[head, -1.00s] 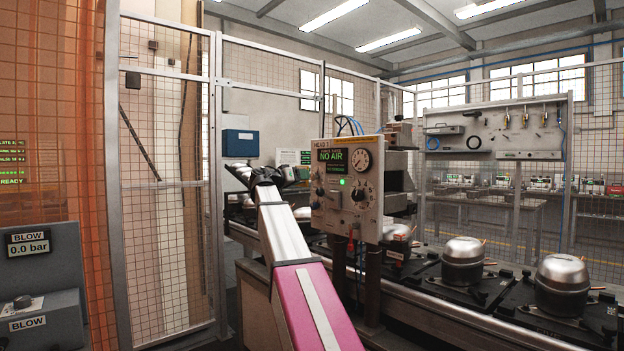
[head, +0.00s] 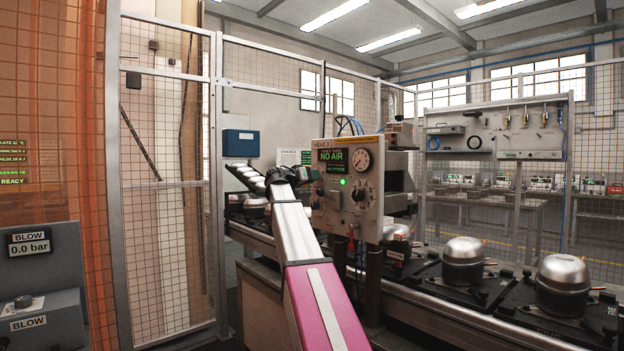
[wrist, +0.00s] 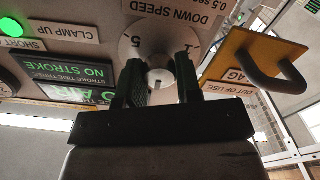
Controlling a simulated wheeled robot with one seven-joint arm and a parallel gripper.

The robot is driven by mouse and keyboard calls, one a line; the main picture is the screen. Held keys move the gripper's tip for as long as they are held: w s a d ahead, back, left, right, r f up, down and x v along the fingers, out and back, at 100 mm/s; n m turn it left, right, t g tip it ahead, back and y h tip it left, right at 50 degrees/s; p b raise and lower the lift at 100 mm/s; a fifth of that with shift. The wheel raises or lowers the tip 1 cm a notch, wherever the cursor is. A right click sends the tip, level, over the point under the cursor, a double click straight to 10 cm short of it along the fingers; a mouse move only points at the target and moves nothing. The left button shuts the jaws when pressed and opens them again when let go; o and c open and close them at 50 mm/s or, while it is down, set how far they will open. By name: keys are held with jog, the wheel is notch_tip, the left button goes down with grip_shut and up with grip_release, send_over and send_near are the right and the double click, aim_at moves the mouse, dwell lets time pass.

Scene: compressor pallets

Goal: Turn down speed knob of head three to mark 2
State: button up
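The head three panel (head: 347,225) is a pale box with a "NO AIR" display, a green lamp, a gauge and dark knobs. My gripper (head: 303,174) is at its left edge in the head view and covers part of it. In the wrist view the panel appears upside down. The down speed dial (wrist: 133,42) is a white disc showing 5 and 1, with a small grey knob (wrist: 160,76) at its middle. My gripper (wrist: 161,80) is open, its dark fingers on either side of the knob in the picture. I cannot tell whether they touch it, or the knob's exact setting.
An orange plate (wrist: 236,60) with a dark looped handle stands close to the right finger in the wrist view, near an "OUT OF USE" label. Compressors (head: 463,262) sit on the conveyor to the right. A mesh fence (head: 165,200) stands at left.

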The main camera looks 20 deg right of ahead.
jog(key=shift+n, duration=0.3)
jog(key=n, duration=1.1)
dwell(0.6)
jog(key=o, duration=0.9)
jog(key=shift+o, duration=0.2)
jog(key=shift+s, duration=0.1)
jog(key=v, duration=1)
jog(key=shift+a, duration=0.4)
